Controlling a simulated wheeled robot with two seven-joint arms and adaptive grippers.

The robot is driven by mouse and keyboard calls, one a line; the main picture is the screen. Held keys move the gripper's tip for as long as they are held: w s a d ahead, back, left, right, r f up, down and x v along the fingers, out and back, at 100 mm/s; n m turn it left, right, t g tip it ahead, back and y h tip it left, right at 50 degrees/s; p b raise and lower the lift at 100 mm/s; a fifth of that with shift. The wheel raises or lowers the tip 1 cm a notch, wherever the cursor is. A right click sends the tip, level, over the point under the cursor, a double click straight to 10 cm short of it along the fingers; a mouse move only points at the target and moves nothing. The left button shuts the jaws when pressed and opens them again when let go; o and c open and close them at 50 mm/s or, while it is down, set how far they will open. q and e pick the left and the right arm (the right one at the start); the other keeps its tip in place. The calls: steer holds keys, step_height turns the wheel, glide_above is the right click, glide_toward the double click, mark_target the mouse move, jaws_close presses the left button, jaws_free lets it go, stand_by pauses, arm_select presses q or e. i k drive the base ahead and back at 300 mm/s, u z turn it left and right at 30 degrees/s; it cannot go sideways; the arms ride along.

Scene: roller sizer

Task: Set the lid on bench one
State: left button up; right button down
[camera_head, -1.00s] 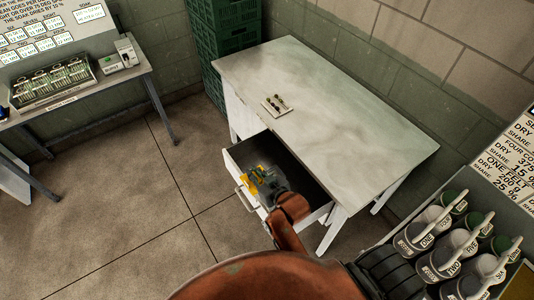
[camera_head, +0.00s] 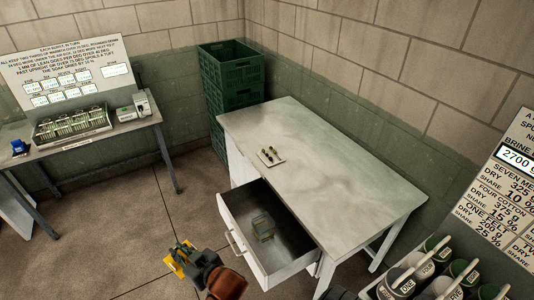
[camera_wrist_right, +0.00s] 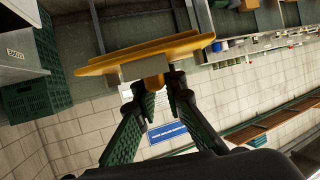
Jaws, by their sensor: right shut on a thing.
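A flat yellow piece (camera_wrist_right: 150,54) with a small stem under it, apparently the lid, is in my right gripper (camera_wrist_right: 160,88). The gripper is shut on the stem. In the head view the yellow piece (camera_head: 175,260) and the right gripper (camera_head: 190,260) are over the floor, left of the open drawer's front. A white-topped bench (camera_head: 330,175) stands to the right, with its drawer (camera_head: 236,220) pulled out. I cannot tell which bench is number one. My left gripper is not in view.
A small see-through container (camera_head: 263,229) lies in the drawer. A small pale plate with dark pieces (camera_head: 271,156) is on the bench top, otherwise clear. Green crates (camera_head: 230,75) stand behind. Another table (camera_head: 95,140) holds a rack. Lidded containers (camera_head: 420,265) are at lower right.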

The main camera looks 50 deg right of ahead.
mark_target(305, 196)
steer(key=u, duration=0.25)
steer(key=i, duration=0.5)
steer(key=z, duration=0.75)
steer(key=i, duration=0.9)
steer(key=z, duration=1.3)
steer(key=i, duration=0.3)
steer(key=z, duration=0.25)
